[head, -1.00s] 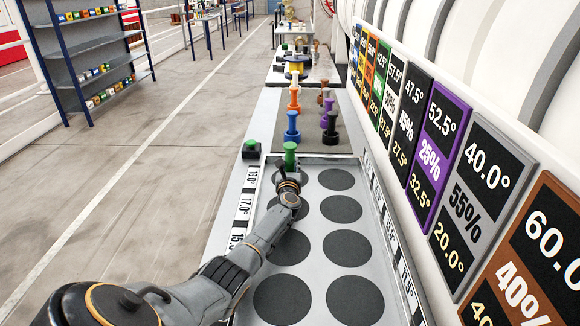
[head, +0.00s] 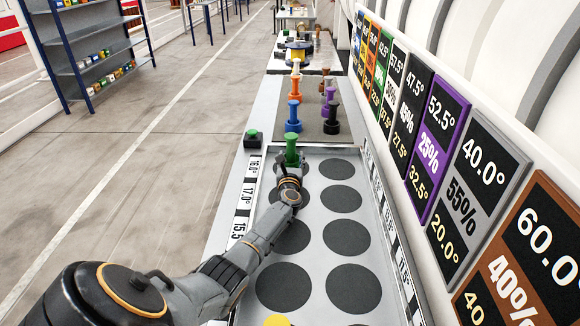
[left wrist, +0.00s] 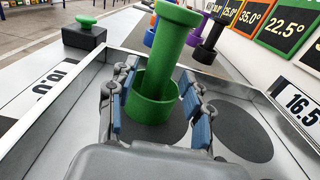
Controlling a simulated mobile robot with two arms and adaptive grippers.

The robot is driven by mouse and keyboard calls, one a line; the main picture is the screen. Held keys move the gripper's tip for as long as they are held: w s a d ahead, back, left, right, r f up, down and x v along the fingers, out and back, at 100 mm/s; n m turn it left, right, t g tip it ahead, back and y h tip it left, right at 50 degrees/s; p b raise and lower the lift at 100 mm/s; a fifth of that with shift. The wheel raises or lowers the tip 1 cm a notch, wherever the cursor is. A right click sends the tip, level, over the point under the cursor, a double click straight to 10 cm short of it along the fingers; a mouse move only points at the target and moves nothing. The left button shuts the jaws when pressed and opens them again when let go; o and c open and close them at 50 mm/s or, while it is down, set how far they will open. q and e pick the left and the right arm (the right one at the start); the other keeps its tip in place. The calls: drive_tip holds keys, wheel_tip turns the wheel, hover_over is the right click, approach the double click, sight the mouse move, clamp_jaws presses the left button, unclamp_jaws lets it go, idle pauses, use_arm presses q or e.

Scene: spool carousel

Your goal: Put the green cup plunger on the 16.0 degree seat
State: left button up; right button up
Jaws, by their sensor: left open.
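The green cup plunger (head: 291,149) stands upright at the far-left dark round seat of the grey tray (head: 340,153), beside the label reading 16.0° (head: 254,165). In the left wrist view the plunger (left wrist: 172,52) rises from its wide cup base, which covers much of the seat. My left gripper (head: 289,166) is at the plunger's base. Its blue-padded fingers (left wrist: 155,105) are open, one on each side of the cup, with a gap showing at the left. Whether the right pad touches the cup is unclear. My right gripper is out of view.
A green button on a black box (head: 253,138) sits just outside the tray's far-left corner. Blue (head: 293,118), orange (head: 295,90), purple (head: 325,107) and black (head: 332,122) plungers stand beyond the tray. A yellow object (head: 277,320) shows at the bottom edge.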

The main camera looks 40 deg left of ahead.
use_arm(q)
drive_tip(key=p+v, duration=0.2)
drive_tip(key=v, duration=0.2)
drive_tip(key=p+v, duration=0.2)
drive_tip(key=v, duration=0.2)
drive_tip(key=shift+s+d+r, duration=0.1)
drive_tip(key=shift+r, duration=0.1)
drive_tip(key=shift+s+d, duration=0.3)
drive_tip(key=shift+s, duration=0.15)
drive_tip(key=shift+f, duration=0.1)
